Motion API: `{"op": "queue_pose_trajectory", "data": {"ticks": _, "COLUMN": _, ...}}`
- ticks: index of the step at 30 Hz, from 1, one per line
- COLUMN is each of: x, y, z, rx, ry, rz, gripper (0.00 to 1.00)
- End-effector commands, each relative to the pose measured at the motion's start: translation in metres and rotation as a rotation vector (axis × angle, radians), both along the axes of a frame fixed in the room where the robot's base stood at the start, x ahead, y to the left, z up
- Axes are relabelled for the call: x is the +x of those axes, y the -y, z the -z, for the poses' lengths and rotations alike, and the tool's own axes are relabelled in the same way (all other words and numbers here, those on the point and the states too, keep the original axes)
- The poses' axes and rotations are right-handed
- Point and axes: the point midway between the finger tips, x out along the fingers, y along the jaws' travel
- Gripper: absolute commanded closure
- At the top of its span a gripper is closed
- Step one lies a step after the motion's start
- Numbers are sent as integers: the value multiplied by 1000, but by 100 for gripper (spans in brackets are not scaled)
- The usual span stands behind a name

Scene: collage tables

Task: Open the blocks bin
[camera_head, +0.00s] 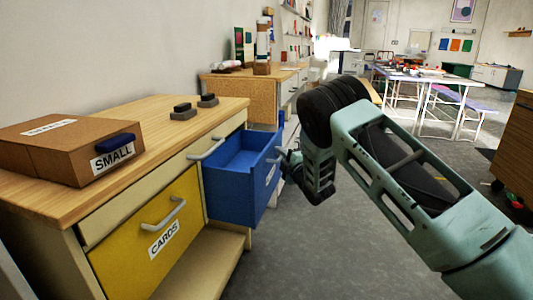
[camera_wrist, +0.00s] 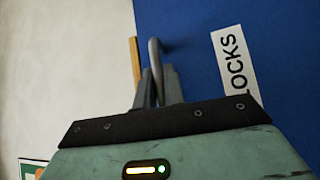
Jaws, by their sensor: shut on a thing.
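The blocks bin (camera_head: 232,189) is a blue drawer in the wooden cabinet, pulled out to the right, with its empty-looking inside partly visible. My gripper (camera_head: 287,160) is at the bin's front. In the wrist view my gripper (camera_wrist: 158,90) is shut on the grey bar handle (camera_wrist: 155,62). The fingertips are partly hidden in the head view by my wrist.
The yellow cards bin (camera_head: 140,235) sits shut left of the blue bin. On the cabinet top (camera_head: 215,125) are a brown box labelled SMALL (camera_head: 60,150) and two dark blocks (camera_head: 183,111). Grey floor (camera_head: 330,250) is open in front. A white table (camera_head: 425,76) stands far back.

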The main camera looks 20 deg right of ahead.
Motion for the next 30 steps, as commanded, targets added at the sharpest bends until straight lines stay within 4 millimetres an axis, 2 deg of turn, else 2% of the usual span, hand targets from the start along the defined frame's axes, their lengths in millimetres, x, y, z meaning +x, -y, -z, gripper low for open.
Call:
{"op": "queue_pose_trajectory", "data": {"ticks": 6, "x": -8, "y": 12, "z": 1, "rx": -1, "ry": -1, "rz": 1, "gripper": 100}}
{"op": "queue_pose_trajectory", "data": {"ticks": 15, "x": -8, "y": 12, "z": 1, "rx": -1, "ry": -1, "rz": 1, "gripper": 100}}
{"op": "queue_pose_trajectory", "data": {"ticks": 16, "x": -8, "y": 12, "z": 1, "rx": -1, "ry": -1, "rz": 1, "gripper": 86}}
{"op": "queue_pose_trajectory", "data": {"ticks": 18, "x": -8, "y": 12, "z": 1, "rx": -1, "ry": -1, "rz": 1, "gripper": 68}}
{"op": "queue_pose_trajectory", "data": {"ticks": 26, "x": -8, "y": 12, "z": 0, "rx": -1, "ry": 0, "rz": 1, "gripper": 68}}
{"op": "queue_pose_trajectory", "data": {"ticks": 30, "x": -15, "y": 13, "z": 1, "rx": -1, "ry": -1, "rz": 1, "gripper": 68}}
